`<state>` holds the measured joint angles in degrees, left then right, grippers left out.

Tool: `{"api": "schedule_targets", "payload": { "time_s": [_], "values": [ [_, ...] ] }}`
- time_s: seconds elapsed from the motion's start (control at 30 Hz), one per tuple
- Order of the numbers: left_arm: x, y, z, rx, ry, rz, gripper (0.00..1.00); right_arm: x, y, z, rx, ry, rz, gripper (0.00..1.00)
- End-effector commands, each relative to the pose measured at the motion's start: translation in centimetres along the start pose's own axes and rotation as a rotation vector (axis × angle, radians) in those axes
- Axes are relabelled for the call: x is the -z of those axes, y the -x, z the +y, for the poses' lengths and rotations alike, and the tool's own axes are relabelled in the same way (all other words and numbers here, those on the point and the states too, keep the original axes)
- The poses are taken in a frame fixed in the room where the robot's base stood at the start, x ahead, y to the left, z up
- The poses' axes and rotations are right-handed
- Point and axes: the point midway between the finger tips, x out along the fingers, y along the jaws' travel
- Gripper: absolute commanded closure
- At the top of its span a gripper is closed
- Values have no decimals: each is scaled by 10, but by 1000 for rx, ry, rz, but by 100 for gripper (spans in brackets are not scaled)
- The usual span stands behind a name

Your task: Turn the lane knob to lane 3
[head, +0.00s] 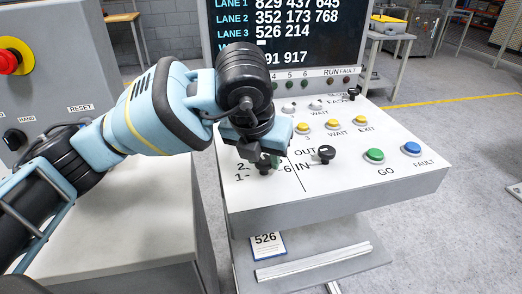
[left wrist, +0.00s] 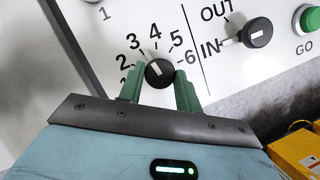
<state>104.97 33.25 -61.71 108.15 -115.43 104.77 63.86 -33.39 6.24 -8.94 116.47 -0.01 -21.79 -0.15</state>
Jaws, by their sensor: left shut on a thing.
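The lane knob (left wrist: 159,73) is a black round knob with a white mark, set in an arc of printed numbers 1 to 6 in the left wrist view. The mark points up and left, toward the 2 and 3 side; I cannot tell exactly which number it meets. My left gripper (left wrist: 160,80) has its green fingers on either side of the knob, shut on it. In the head view my left gripper (head: 267,160) reaches down onto the white panel, and the knob (head: 264,169) is partly hidden beneath it. My right gripper is not in view.
An IN/OUT knob (head: 326,153) sits just right of the lane knob. A green GO button (head: 374,155), a blue FAULT button (head: 412,149) and several yellow buttons are on the same panel. A display screen (head: 290,35) stands behind. A red stop button (head: 8,62) is at far left.

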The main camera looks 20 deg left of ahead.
Motion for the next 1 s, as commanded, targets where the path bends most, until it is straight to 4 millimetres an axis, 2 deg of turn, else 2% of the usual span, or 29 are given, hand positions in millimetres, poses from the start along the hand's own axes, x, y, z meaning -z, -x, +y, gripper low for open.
{"api": "schedule_targets", "payload": {
  "time_s": [0.3,0.83,0.87,1.0],
  "values": [
    [-1,2,-1,-42,104,-3,89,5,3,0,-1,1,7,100],
    [-1,1,-1,-50,123,-2,89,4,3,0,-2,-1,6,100],
    [-1,1,-1,-50,123,-2,62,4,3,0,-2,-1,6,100],
    [0,0,-1,-50,122,-1,45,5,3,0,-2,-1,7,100]
  ]
}}
